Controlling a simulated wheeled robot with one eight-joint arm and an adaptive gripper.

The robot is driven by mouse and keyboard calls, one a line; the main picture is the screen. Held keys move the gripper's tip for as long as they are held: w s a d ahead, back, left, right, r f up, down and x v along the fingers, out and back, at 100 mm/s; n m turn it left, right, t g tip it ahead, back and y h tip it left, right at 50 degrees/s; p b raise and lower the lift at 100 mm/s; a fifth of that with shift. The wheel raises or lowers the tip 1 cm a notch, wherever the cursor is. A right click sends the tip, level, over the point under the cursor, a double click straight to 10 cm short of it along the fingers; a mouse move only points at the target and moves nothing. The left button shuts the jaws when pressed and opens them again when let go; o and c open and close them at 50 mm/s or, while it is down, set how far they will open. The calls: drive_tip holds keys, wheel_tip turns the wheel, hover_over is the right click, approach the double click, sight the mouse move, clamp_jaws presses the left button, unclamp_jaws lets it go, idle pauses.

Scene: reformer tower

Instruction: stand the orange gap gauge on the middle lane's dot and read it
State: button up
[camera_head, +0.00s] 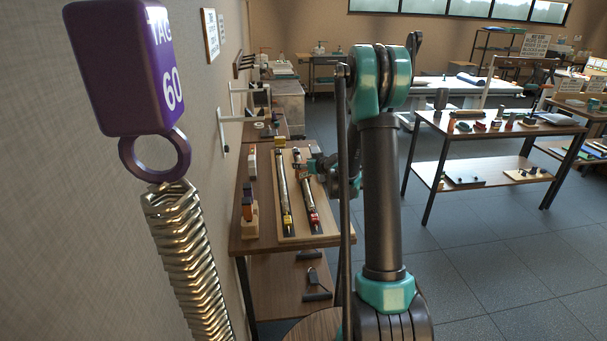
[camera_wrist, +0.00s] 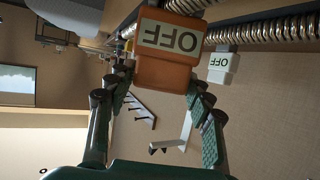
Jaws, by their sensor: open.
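In the head view my gripper (camera_head: 315,166) is over the far part of the lane board (camera_head: 296,231), partly behind my arm. Two long lanes with metal coils show on the board, the left lane (camera_head: 283,190) and another lane (camera_head: 308,197). No dot can be made out.
A smaller white block (camera_wrist: 222,67) reading OFF is beside the orange gauge in the wrist view.

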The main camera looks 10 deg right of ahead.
drive_tip(key=shift+w, duration=0.1)
drive_tip(key=shift+c, duration=0.2)
clamp_jaws()
